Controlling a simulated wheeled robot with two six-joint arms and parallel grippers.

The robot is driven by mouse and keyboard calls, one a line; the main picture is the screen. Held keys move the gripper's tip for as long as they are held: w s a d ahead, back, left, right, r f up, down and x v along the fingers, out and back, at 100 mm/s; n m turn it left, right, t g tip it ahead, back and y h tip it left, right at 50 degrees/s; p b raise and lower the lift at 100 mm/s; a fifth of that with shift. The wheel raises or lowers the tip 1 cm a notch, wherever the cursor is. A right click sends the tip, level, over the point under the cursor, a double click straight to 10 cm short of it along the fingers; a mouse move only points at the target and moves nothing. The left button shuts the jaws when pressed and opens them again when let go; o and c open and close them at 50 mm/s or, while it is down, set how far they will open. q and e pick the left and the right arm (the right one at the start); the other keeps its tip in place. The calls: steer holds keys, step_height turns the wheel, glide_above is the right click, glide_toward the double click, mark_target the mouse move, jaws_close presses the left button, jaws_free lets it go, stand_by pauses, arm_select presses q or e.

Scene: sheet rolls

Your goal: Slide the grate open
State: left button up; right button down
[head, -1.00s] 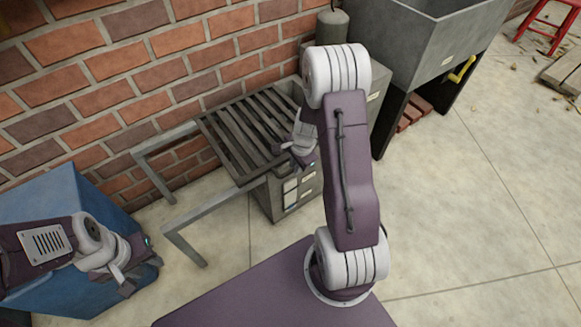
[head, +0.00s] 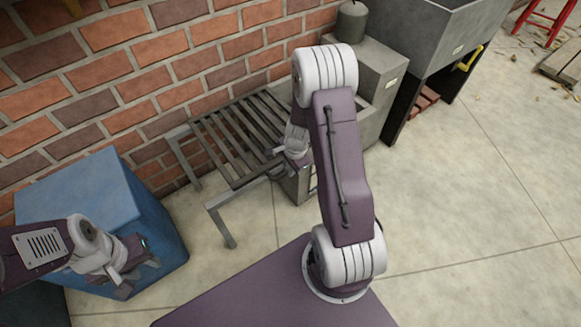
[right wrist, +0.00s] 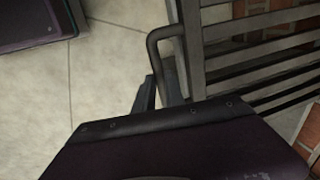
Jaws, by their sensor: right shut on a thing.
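The grate (head: 236,137) is a dark slatted metal panel lying on two grey rails, over the left part of a grey metal box (head: 385,72) by the brick wall. In the right wrist view its slats (right wrist: 262,45) fill the upper right. A bent bar handle (right wrist: 168,33) stands on its near edge. My right gripper (right wrist: 160,92) is shut on this handle; its fingertips are partly hidden by my own wrist. In the head view the right gripper (head: 285,160) is at the grate's near right edge. My left gripper (head: 140,277) is open and empty, in front of the blue box.
The rails (head: 222,222) stick out left of the grate on legs. A blue box (head: 85,190) stands at the left. A grey cylinder (head: 351,24) stands on the metal box. A grey trough (head: 432,40) is behind right.

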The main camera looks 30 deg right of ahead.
steer(key=c, duration=1.4)
jaws_free()
steer(key=shift+r, duration=0.1)
step_height(320, 180, up, 9)
steer(key=s+p, duration=0.1)
steer(key=p, duration=0.5)
steer(key=shift+s, duration=0.35)
